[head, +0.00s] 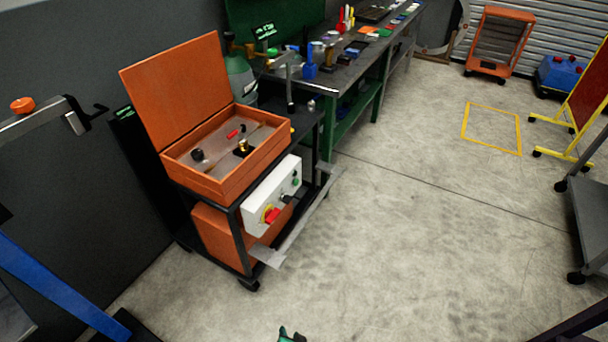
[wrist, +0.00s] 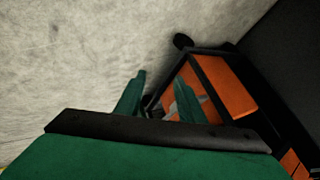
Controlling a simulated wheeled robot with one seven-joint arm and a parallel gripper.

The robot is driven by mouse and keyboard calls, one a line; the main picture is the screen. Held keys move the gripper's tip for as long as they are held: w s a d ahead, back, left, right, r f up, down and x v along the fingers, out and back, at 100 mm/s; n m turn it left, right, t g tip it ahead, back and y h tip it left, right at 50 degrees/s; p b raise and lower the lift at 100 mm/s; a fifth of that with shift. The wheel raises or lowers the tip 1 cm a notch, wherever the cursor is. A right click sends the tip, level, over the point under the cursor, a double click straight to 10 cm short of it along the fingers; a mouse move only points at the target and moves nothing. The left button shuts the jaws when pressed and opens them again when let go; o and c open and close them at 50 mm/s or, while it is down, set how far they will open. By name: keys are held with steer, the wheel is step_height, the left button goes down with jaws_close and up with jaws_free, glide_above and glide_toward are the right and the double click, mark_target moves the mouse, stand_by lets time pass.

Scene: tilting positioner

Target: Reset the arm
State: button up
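My gripper shows at the bottom edge of the head view, where only a small green tip (head: 290,336) is visible. In the wrist view its two green fingers (wrist: 161,90) stand apart with nothing between them. It is over the floor, in front of and apart from a black-framed cart (head: 237,240). The cart carries an orange box (head: 225,186) with its lid (head: 178,87) raised. A white control box (head: 258,208) on the cart's front has a red and yellow switch (head: 271,215) and a green button (head: 295,181). The cart's orange lower part (wrist: 225,85) shows beyond the fingers.
A dark workbench (head: 350,70) with several tools runs back behind the cart. A green gas cylinder (head: 240,78) stands beside it. A red board on a yellow stand (head: 585,100) is at the right. The concrete floor (head: 420,220) in the middle is clear.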

steer(key=s+d+r+n+t+h, duration=0.2)
steer(key=s+d+r+t, duration=0.2)
steer(key=s+r, duration=1.15)
steer(key=s+r+n+t, duration=0.1)
steer(key=s+r, duration=0.3)
steer(key=r, duration=0.7)
steer(key=s+d+r+n+t, duration=0.1)
steer(key=s+r+t, duration=0.2)
steer(key=r, duration=0.8)
steer(key=shift+s+h, duration=0.3)
steer(key=shift+s, duration=0.9)
steer(key=shift+c, duration=0.6)
